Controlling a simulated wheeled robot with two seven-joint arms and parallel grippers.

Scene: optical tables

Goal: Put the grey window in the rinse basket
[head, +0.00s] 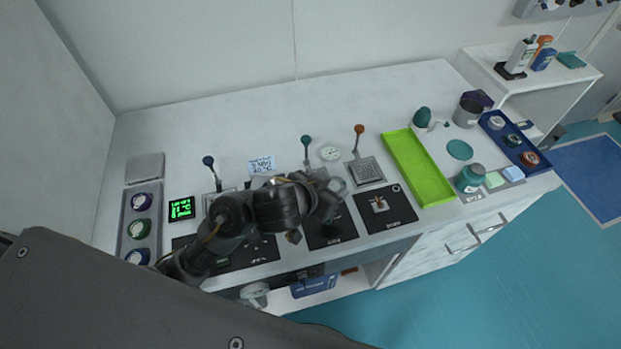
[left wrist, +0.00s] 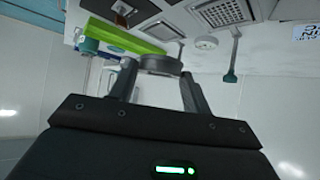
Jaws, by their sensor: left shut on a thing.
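My left gripper (head: 328,194) is shut on a round grey window (head: 336,185), held above the front middle of the table. In the left wrist view the window (left wrist: 160,65) sits as a flat grey disc between the two fingers of the gripper (left wrist: 159,76). Several mesh baskets with upright handles stand behind the black mats. One with an orange-knobbed handle (head: 367,170) is right of the gripper. One with a green-knobbed handle (head: 305,141) is mostly hidden behind my arm. A blue-knobbed handle (head: 208,161) rises at the left. I cannot tell which is the rinse basket.
A lime-green tray (head: 418,168) lies to the right. A white round dish (head: 330,153) sits between the green and orange handles. A black mat (head: 385,208) with a small part lies at the front edge. A teal jar (head: 470,178) stands farther right. The table's back is clear.

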